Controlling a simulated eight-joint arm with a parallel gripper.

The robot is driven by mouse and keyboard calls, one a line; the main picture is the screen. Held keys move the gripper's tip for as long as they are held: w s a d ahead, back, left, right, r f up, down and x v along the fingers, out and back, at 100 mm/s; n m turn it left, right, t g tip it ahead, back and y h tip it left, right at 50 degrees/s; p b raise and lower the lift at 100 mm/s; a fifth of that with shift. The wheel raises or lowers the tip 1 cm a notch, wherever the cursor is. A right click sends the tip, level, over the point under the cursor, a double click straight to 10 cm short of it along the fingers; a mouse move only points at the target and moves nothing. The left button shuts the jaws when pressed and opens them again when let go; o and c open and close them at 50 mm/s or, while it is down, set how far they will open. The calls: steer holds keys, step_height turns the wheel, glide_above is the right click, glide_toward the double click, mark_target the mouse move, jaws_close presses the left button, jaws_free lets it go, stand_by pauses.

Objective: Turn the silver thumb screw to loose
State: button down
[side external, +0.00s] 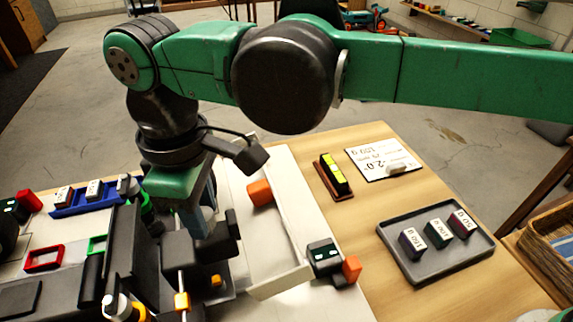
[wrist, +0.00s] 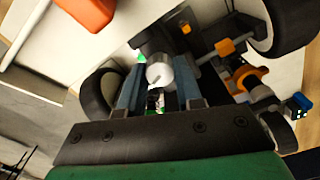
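The silver thumb screw (wrist: 159,71) is a round bright metal knob on the dark car, seen in the middle of the wrist view. My gripper (wrist: 158,82) has its two blue-grey fingers apart, one on each side of the knob. The gap to the knob looks very small, and I cannot tell whether the fingers touch it. In the side view my gripper (side external: 204,222) points down into the car's dark parts, and the screw is hidden there. The black car (wrist: 153,32) has large black wheels and orange fittings.
A grey tray (side external: 408,268) with labelled blocks sits on the wooden table at right. A white card (side external: 368,160) and a small level (side external: 334,177) lie behind it. An orange block (side external: 260,193) is near my gripper. Blue and green holders crowd the left.

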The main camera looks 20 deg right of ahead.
steer(key=shift+n, duration=0.8)
steer(key=c, duration=0.6)
jaws_free()
steer(key=shift+r, duration=0.15)
steer(key=shift+r, duration=2.7)
